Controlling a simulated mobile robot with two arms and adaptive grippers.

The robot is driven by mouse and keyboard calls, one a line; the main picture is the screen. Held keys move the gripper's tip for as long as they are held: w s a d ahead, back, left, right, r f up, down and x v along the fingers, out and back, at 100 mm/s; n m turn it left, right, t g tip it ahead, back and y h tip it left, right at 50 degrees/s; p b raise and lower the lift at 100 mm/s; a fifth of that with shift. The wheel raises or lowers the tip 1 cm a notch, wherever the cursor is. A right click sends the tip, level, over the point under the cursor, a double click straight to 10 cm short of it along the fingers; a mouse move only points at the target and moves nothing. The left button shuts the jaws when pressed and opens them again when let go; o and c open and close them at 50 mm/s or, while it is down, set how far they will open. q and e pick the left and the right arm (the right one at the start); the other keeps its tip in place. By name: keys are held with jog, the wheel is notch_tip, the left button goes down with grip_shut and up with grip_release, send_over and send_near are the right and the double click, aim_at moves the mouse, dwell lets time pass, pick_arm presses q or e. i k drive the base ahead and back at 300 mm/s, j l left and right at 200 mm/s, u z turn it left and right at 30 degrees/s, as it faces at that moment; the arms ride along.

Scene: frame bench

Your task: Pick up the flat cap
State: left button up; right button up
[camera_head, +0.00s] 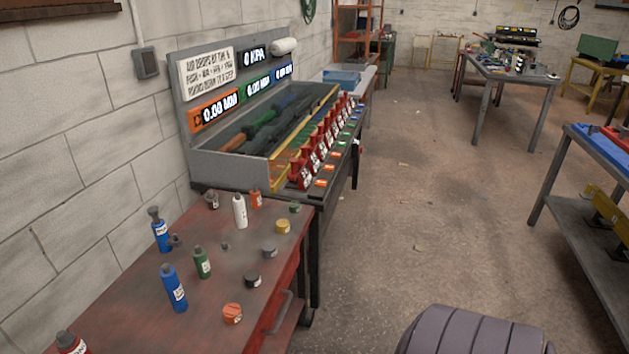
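Several small, low, round pieces like caps or lidded pots sit on the worn red bench (130,309) at lower left: an orange one (232,314), a black one (253,281), a grey one (269,252), a yellow one (283,227) and a green one (295,208). A tiny grey piece (225,246) and a dark piece (174,241) lie among the bottles. I cannot tell which of these is the flat cap. Neither of my grippers is in view.
Upright bottles on the bench are blue (174,288), green (202,263), white (240,211) and more. Behind stands a grey console (228,170) with red levers.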

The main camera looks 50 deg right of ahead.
aim_at(253, 278)
jog(key=z, duration=1.25)
jog(key=u, duration=2.5)
jog(key=z, duration=2.5)
